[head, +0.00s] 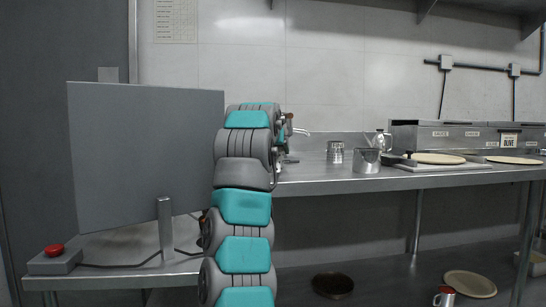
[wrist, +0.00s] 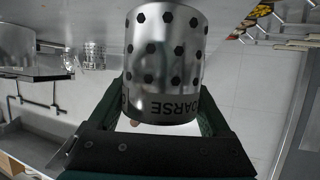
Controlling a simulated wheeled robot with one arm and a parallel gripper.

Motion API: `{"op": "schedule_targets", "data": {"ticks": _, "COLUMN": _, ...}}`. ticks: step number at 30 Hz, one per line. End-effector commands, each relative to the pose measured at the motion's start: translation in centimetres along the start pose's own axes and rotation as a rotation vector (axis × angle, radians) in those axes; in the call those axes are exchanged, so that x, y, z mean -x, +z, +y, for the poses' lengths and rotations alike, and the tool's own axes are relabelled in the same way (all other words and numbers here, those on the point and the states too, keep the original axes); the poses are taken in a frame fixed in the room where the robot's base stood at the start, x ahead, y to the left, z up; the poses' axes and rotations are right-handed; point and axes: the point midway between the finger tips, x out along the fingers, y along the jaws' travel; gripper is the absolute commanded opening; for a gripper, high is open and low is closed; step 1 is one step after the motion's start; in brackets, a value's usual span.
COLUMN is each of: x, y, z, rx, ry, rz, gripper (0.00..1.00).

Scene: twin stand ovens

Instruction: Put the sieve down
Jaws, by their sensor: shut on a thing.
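The sieve (wrist: 165,60) is a shiny metal cylinder with dark holes and the word COARSE near one rim. It fills the middle of the wrist view, which looks upside down. My gripper (wrist: 163,100) is shut on the sieve, with one dark green finger on each side. In the head view my arm hides the gripper's fingers and the sieve.
A steel counter (head: 310,180) runs to the right. On it stand a small metal can (head: 335,152), a wider metal cup (head: 367,161) and a tray (head: 440,167) with a round flat base. A large grey panel (head: 145,150) and a red button (head: 54,249) are at left.

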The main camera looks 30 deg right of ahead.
Motion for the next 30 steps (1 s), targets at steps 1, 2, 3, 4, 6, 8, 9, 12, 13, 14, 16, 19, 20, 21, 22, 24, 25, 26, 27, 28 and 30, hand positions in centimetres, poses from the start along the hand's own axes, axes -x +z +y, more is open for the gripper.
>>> {"op": "schedule_targets", "data": {"ticks": 1, "x": -0.37, "y": 0.69, "z": -0.20, "rx": 0.002, "ry": 0.000, "rz": 0.000, "gripper": 0.22}}
{"op": "schedule_targets", "data": {"ticks": 2, "x": -0.46, "y": 0.88, "z": -0.19, "rx": 0.003, "ry": 0.000, "rz": 0.000, "gripper": 0.22}}
{"op": "schedule_targets", "data": {"ticks": 3, "x": -0.49, "y": 1.04, "z": -0.14, "rx": 0.002, "ry": 0.000, "rz": 0.001, "gripper": 0.22}}
{"op": "schedule_targets", "data": {"ticks": 4, "x": -0.48, "y": 1.09, "z": -0.09, "rx": 0.001, "ry": 0.000, "rz": 0.001, "gripper": 0.22}}
{"op": "schedule_targets", "data": {"ticks": 6, "x": -0.45, "y": 1.09, "z": 0.00, "rx": 0.001, "ry": 0.001, "rz": 0.002, "gripper": 0.22}}
{"op": "schedule_targets", "data": {"ticks": 8, "x": -0.41, "y": 1.04, "z": 0.02, "rx": 0.001, "ry": 0.000, "rz": 0.001, "gripper": 0.22}}
{"op": "schedule_targets", "data": {"ticks": 9, "x": -0.42, "y": 1.04, "z": 0.02, "rx": 0.001, "ry": 0.000, "rz": 0.001, "gripper": 0.22}}
{"op": "schedule_targets", "data": {"ticks": 12, "x": -0.44, "y": 1.08, "z": 0.01, "rx": 0.002, "ry": 0.001, "rz": 0.001, "gripper": 0.22}}
{"op": "schedule_targets", "data": {"ticks": 13, "x": -0.47, "y": 1.16, "z": 0.01, "rx": 0.002, "ry": 0.001, "rz": 0.001, "gripper": 0.22}}
{"op": "schedule_targets", "data": {"ticks": 14, "x": -0.52, "y": 1.26, "z": 0.01, "rx": 0.002, "ry": 0.001, "rz": 0.001, "gripper": 0.22}}
{"op": "schedule_targets", "data": {"ticks": 16, "x": -0.61, "y": 1.48, "z": 0.02, "rx": 0.002, "ry": 0.001, "rz": 0.001, "gripper": 0.22}}
{"op": "schedule_targets", "data": {"ticks": 19, "x": -0.56, "y": 1.37, "z": 0.00, "rx": 0.002, "ry": 0.001, "rz": 0.000, "gripper": 0.91}}
{"op": "schedule_targets", "data": {"ticks": 20, "x": -0.56, "y": 1.37, "z": 0.00, "rx": 0.002, "ry": 0.001, "rz": 0.000, "gripper": 0.95}}
{"op": "schedule_targets", "data": {"ticks": 21, "x": -0.56, "y": 1.37, "z": 0.00, "rx": 0.002, "ry": 0.001, "rz": 0.000, "gripper": 0.99}}
{"op": "schedule_targets", "data": {"ticks": 22, "x": -0.56, "y": 1.37, "z": 0.00, "rx": 0.002, "ry": 0.001, "rz": 0.000, "gripper": 1.00}}
{"op": "schedule_targets", "data": {"ticks": 24, "x": -0.57, "y": 1.38, "z": -0.01, "rx": 0.002, "ry": 0.001, "rz": 0.000, "gripper": 1.00}}
{"op": "schedule_targets", "data": {"ticks": 25, "x": -0.56, "y": 1.37, "z": 0.00, "rx": 0.002, "ry": 0.001, "rz": 0.000, "gripper": 1.00}}
{"op": "schedule_targets", "data": {"ticks": 26, "x": -0.57, "y": 1.37, "z": -0.01, "rx": 0.002, "ry": 0.001, "rz": 0.000, "gripper": 1.00}}
{"op": "schedule_targets", "data": {"ticks": 27, "x": -0.56, "y": 1.36, "z": 0.00, "rx": 0.002, "ry": 0.001, "rz": 0.000, "gripper": 1.00}}
{"op": "schedule_targets", "data": {"ticks": 28, "x": -0.55, "y": 1.34, "z": -0.01, "rx": 0.002, "ry": 0.001, "rz": 0.000, "gripper": 1.00}}
{"op": "schedule_targets", "data": {"ticks": 30, "x": -0.46, "y": 1.13, "z": -0.02, "rx": 0.002, "ry": 0.001, "rz": 0.000, "gripper": 1.00}}
